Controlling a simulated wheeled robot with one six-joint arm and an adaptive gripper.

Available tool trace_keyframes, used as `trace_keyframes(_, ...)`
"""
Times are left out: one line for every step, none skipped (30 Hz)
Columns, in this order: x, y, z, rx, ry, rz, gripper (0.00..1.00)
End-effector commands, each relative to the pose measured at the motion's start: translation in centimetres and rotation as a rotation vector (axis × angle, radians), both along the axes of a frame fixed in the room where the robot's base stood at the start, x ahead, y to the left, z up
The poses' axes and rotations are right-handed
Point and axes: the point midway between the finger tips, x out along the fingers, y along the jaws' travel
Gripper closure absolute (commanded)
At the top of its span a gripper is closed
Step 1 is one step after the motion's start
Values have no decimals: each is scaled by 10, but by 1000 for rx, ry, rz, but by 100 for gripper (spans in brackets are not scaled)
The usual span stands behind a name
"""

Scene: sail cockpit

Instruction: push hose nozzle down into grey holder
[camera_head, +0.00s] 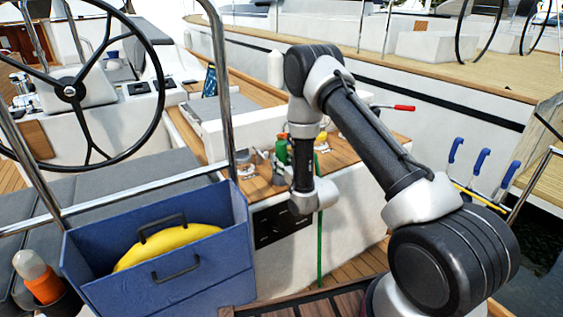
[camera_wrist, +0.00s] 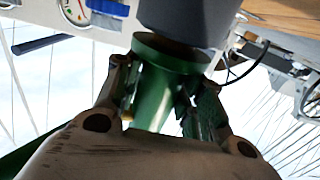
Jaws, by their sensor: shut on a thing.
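In the wrist view my gripper (camera_wrist: 164,98) is shut on a green hose nozzle (camera_wrist: 160,75), with one finger on each side. The nozzle's wider rim is close to a dark grey cylinder (camera_wrist: 188,18), which overlaps it in the picture. It may be the grey holder; I cannot tell whether they touch or whether the nozzle is inside. In the head view my arm hides most of the gripper. A thin green hose (camera_head: 320,250) hangs down the white cockpit side below it. A green item (camera_head: 282,150) shows just left of my arm on the wooden ledge.
A blue crate (camera_head: 190,285) with a yellow object (camera_head: 165,243) stands at front left. An orange bottle (camera_head: 43,285) is beside it. A steering wheel (camera_head: 70,92) and steel rails are at left. A red-handled lever (camera_head: 403,107) and several blue handles (camera_head: 481,160) are at right.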

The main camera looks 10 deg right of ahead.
Motion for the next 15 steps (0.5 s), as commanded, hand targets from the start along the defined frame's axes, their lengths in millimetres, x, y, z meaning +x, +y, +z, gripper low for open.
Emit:
trace_keyframes(0,0,1,1,-2,0,100)
trace_keyframes(0,0,1,1,-2,0,100)
trace_keyframes(0,0,1,1,-2,0,100)
trace_keyframes(0,0,1,1,-2,0,100)
trace_keyframes(0,0,1,1,-2,0,100)
trace_keyframes(0,0,1,1,-2,0,100)
trace_keyframes(0,0,1,1,-2,0,100)
trace_keyframes(0,0,0,1,-2,0,100)
trace_keyframes(0,0,0,1,-2,0,100)
trace_keyframes(0,0,0,1,-2,0,100)
trace_keyframes(0,0,-1,1,-2,0,100)
trace_keyframes(1,0,-1,1,-2,0,100)
trace_keyframes(1,0,-2,1,-2,0,100)
trace_keyframes(1,0,-2,1,-2,0,100)
trace_keyframes(1,0,-3,1,-2,0,100)
